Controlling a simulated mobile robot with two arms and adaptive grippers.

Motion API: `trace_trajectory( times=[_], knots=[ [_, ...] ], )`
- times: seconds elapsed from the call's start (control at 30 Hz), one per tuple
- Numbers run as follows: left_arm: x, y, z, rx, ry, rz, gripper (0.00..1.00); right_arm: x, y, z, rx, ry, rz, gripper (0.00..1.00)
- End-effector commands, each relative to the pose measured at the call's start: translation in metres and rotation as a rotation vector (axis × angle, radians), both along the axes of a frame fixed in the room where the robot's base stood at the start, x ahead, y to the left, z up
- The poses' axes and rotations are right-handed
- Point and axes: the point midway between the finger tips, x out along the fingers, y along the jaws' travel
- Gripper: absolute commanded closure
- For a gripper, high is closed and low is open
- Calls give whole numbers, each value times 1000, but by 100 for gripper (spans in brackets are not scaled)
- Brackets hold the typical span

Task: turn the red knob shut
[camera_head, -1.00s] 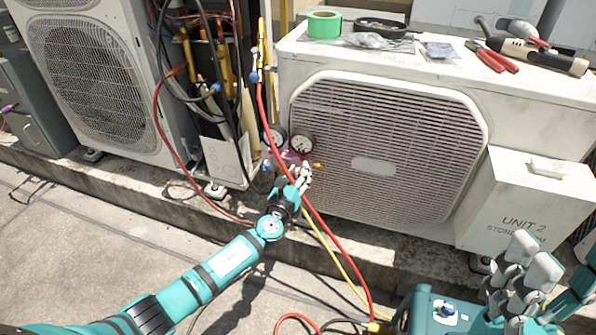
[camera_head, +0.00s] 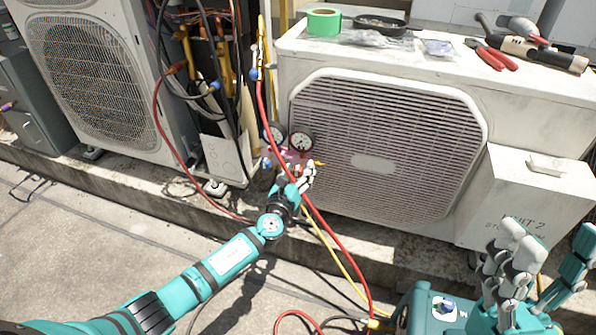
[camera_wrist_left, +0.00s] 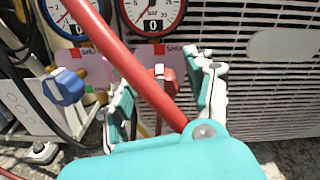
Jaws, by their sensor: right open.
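The red knob (camera_wrist_left: 166,82) is on the gauge manifold in the left wrist view, below the right-hand gauge and next to a SHUT label. A red hose (camera_wrist_left: 135,72) crosses in front and hides part of it. My left gripper (camera_wrist_left: 166,90) is open, with one finger on each side of the knob and visible gaps between; I cannot tell whether either touches it. In the head view, my left gripper (camera_head: 297,180) is at the manifold (camera_head: 290,157) and hides the knob area. My right gripper (camera_head: 520,245) is open and empty at the lower right.
A blue knob (camera_wrist_left: 65,86) sits left of the gripper on the manifold. Red and yellow hoses run down to a teal machine (camera_head: 440,310). A condenser grille (camera_head: 385,150) stands behind. Tape and tools lie on its top (camera_head: 440,70). Bare concrete (camera_head: 80,230) lies at left.

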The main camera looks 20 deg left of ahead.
Motion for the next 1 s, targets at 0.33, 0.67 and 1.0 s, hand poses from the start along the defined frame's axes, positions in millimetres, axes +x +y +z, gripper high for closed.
trace_trajectory(
  times=[0.33, 0.67, 1.0],
  knots=[
    [-17, 1, 0, -1, 0, 0, 45, 0, 0, 1, 3, -3, 2, 45],
    [-86, 3, -1, -1, 2, -1, 45, 0, 0, 0, 1, -2, 1, 45],
    [-120, 4, 0, 0, 0, 0, 45, 0, 0, 0, 1, -2, 1, 45]
  ],
)
